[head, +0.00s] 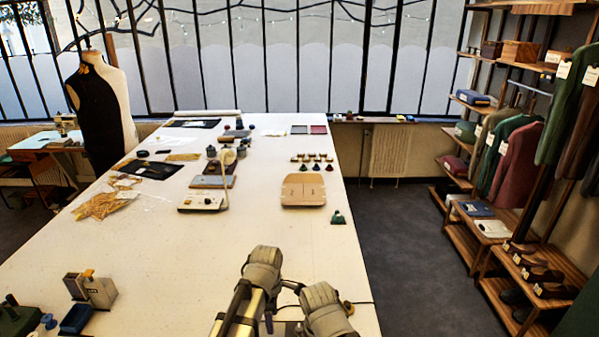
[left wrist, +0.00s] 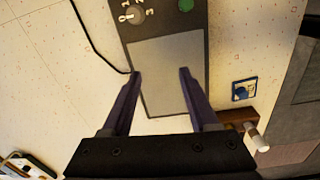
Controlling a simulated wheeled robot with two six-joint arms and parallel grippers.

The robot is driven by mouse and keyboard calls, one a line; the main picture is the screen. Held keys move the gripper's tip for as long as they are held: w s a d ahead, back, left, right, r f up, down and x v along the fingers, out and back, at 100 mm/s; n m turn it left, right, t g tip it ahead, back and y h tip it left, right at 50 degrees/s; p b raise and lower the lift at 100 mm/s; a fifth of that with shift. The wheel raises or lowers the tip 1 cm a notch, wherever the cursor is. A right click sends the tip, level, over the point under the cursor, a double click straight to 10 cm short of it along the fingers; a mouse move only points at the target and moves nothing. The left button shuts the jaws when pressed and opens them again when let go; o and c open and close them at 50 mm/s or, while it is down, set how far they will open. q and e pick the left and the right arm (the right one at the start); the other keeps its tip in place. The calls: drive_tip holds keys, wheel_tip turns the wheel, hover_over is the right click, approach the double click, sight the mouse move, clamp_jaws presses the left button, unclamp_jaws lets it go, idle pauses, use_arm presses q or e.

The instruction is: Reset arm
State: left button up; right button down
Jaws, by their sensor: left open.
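My left gripper (left wrist: 160,73) shows in the left wrist view with its two purple fingers spread apart and nothing between them. It points down over a dark grey device (left wrist: 168,75) with a lighter flat panel, a knob and a green button. I cannot tell whether the fingertips touch it. In the head view my left arm's grey joints are over the front right of the white table (head: 180,260), and only a small purple part of the gripper (head: 268,322) shows there. My right gripper is not in view.
A tan board (head: 303,190), a green piece (head: 338,217) and a beige device (head: 202,201) lie farther back on the table. A metal holder (head: 97,290) stands front left. A blue card (left wrist: 244,89) lies beside the grey device.

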use_arm(q)
drive_tip(key=s+a+m, duration=0.6)
drive_tip(key=a+m, duration=0.4)
drive_tip(key=m, duration=0.6)
drive_tip(key=s+d+f+m+b, duration=0.1)
drive_tip(key=s+d+f+b, duration=0.1)
drive_tip(key=d, duration=0.1)
drive_tip(key=s+d+f+m+b, duration=0.1)
drive_tip(key=s+d+m+b, duration=0.1)
drive_tip(key=d, duration=0.2)
drive_tip(key=s+d+f+m+y+b, duration=0.1)
drive_tip(key=s+d+f+b, duration=0.1)
drive_tip(key=d, duration=0.2)
drive_tip(key=shift+d+f+m+g, duration=0.1)
drive_tip(key=shift+f+m+g, duration=0.2)
drive_tip(key=shift+f, duration=0.05)
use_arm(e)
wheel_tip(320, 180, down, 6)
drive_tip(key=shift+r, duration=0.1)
use_arm(q)
drive_tip(key=shift+s+d, duration=0.1)
drive_tip(key=shift+s, duration=0.05)
